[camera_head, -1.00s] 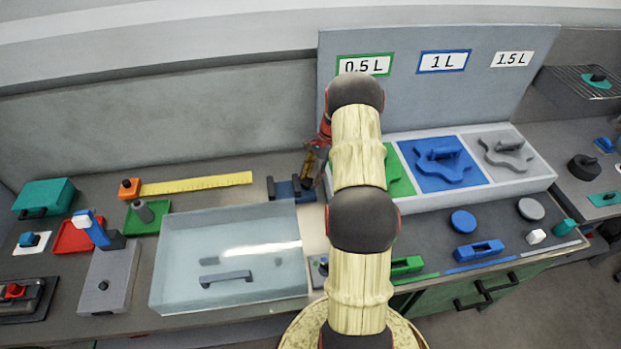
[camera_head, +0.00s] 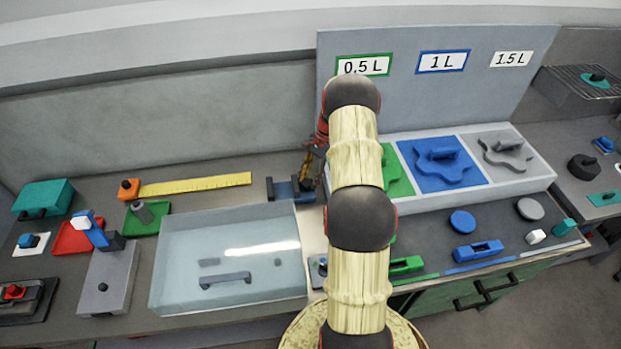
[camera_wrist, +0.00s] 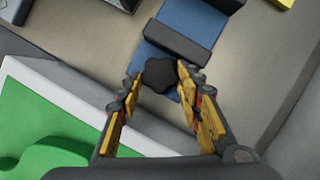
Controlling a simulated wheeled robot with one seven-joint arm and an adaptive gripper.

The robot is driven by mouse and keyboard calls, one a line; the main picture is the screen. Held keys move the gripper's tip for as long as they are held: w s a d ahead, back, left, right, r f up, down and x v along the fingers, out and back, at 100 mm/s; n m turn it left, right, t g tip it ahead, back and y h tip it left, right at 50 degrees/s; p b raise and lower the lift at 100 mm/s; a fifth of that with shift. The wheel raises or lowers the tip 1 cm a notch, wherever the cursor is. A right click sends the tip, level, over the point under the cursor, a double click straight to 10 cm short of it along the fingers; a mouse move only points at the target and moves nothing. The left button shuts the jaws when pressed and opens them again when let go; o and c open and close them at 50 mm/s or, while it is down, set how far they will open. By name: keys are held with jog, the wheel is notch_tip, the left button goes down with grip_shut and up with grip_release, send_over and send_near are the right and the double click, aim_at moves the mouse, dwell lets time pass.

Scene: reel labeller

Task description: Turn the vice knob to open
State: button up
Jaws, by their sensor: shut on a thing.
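The vice, a blue base with dark jaw blocks, stands at the back of the bench in the head view (camera_head: 284,190). It also shows at the top of the wrist view (camera_wrist: 178,38). Its dark lobed knob (camera_wrist: 160,75) faces my gripper. My gripper (camera_wrist: 160,78) has its yellow-padded fingertips on either side of the knob and is shut on it. In the head view my gripper (camera_head: 309,168) is small and partly hidden behind my arm, and the knob cannot be made out there.
A white-framed tray with a green panel (camera_wrist: 50,125) lies close to my gripper. A clear box (camera_head: 230,255) with a handle stands in front of the vice. A yellow ruler (camera_head: 195,184) lies to its left. A grey board (camera_head: 430,75) with volume labels rises behind the tray.

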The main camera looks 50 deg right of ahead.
jog(key=shift+a+f, duration=0.1)
jog(key=shift+a, duration=0.3)
jog(key=o, duration=0.9)
jog(key=shift+a, duration=0.15)
jog(key=shift+o, duration=1.3)
jog(key=shift+d, duration=0.2)
jog(key=shift+d, duration=0.1)
jog(key=shift+d+r, duration=0.2)
jog(key=shift+r, duration=0.3)
jog(key=v, duration=1.1)
